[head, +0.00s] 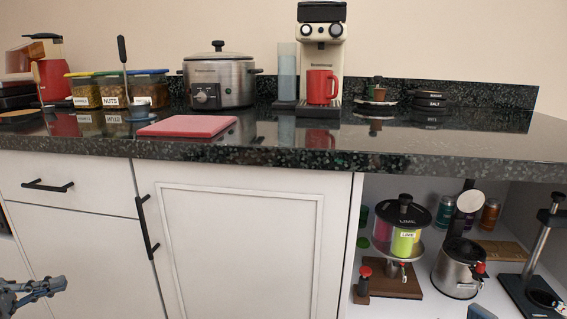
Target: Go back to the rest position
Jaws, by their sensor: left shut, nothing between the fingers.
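My left gripper (57,284) is at the bottom left corner of the head view, in front of the white cabinet fronts. It is shut and empty, and apart from the cabinet and counter. Only a small grey-blue tip shows at the bottom edge right of centre, in front of the open shelf. It may be part of my right gripper, but too little shows to tell its state.
The dark stone counter (400,140) holds a red mat (187,126), a steel cooker (218,80), a coffee machine with a red mug (321,86), and lidded containers (110,88). Black handles (147,227) stick out from the cabinet. An open shelf at right holds a dispenser (400,230).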

